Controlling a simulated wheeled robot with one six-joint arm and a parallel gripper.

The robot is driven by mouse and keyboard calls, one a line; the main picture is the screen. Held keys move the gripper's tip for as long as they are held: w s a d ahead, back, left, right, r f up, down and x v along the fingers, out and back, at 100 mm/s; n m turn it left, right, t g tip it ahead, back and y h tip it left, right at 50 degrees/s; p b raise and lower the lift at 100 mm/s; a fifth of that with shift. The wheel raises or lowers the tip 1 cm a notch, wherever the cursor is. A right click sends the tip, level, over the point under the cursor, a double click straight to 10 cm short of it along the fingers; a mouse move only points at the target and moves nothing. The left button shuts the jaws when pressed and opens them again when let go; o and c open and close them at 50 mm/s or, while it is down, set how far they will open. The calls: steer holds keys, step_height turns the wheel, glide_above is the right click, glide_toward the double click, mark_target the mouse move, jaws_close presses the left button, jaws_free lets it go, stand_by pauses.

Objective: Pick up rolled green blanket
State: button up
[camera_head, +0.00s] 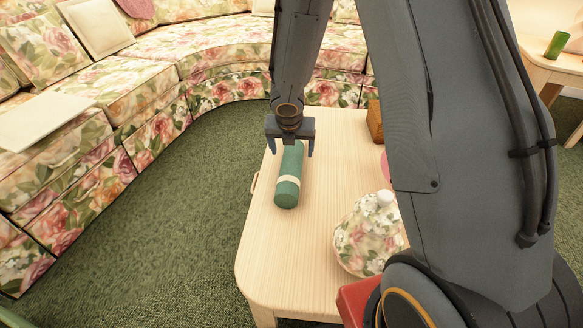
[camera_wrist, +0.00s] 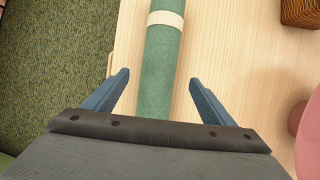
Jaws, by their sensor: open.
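The rolled green blanket (camera_head: 289,175) lies lengthwise on the pale wooden table (camera_head: 262,255), with a cream band around it. In the wrist view the rolled green blanket (camera_wrist: 158,70) runs up from between the jaws, its band near the top edge. My gripper (camera_head: 290,150) is open over the far end of the roll. In the wrist view its two blue-grey fingers (camera_wrist: 158,80) stand apart, one on each side of the roll, with a gap to each. The height above the roll is hard to tell.
A floral lidded jar (camera_head: 366,236) stands right of the roll. A brown woven box (camera_head: 375,121) and a partly hidden pink thing (camera_head: 386,166) are at the table's right. A red thing (camera_head: 356,300) is near the front. A curved floral sofa (camera_head: 150,75) lies beyond green carpet.

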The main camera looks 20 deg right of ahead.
mark_target(291, 156)
steer(key=shift+b+x, duration=2.25)
steer(key=shift+x, duration=1.2)
steer(key=shift+s+a, duration=0.15)
steer(key=shift+s, duration=0.05)
steer(key=shift+c, duration=0.5)
steer(key=c, duration=1.2)
steer(key=shift+c, duration=0.2)
steer(key=shift+r, duration=0.15)
